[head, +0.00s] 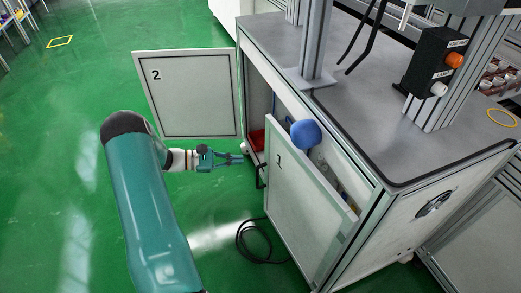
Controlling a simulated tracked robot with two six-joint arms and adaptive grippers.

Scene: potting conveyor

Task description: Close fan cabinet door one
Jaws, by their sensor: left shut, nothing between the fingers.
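Cabinet door one (295,218), a pale grey panel in a metal frame marked with a "1", stands partly open on the front of the grey cabinet (425,215). A gap shows along its top edge, with objects inside. Its dark handle (261,176) is on its left edge. Door two (187,95), marked "2", is swung wide open to the left. My left gripper (243,160) is shut and empty, its fingertips pointing right, close to the handle side of door one. I cannot tell whether it touches anything. My right gripper is not in view.
A blue round knob-like object (305,134) sits at the top of door one's opening. A red item (257,139) lies inside the cabinet. A black cable (258,243) is coiled on the green floor. A control box (436,62) stands on the worktop.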

